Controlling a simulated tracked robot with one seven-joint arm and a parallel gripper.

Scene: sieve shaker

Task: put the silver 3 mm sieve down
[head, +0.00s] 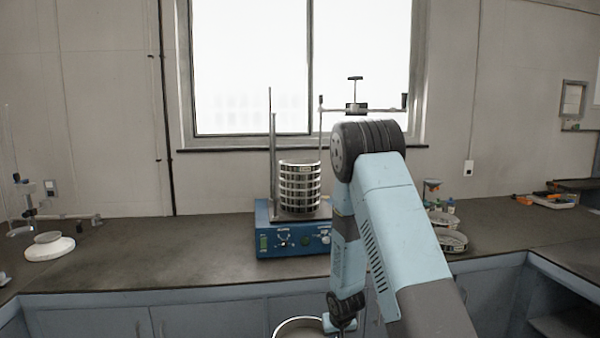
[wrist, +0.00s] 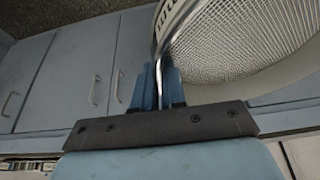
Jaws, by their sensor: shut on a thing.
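The silver sieve (head: 300,328) shows at the bottom edge of the head view, in front of the bench and below its top. Only the upper part of its ring is in the picture. In the wrist view its mesh (wrist: 240,45) and pale rim fill the upper right. My gripper (wrist: 162,88) is shut on the sieve's wall, with one blue finger on each side of the rim. In the head view my gripper (head: 338,322) is small and partly cut off at the bottom, at the right side of the ring.
A blue sieve shaker (head: 290,240) with a stack of sieves (head: 299,187) stands on the dark bench (head: 150,258). The bench is clear left of it. A white round vessel (head: 49,246) stands far left. A round metal dish (head: 452,241) and small jars lie to the right.

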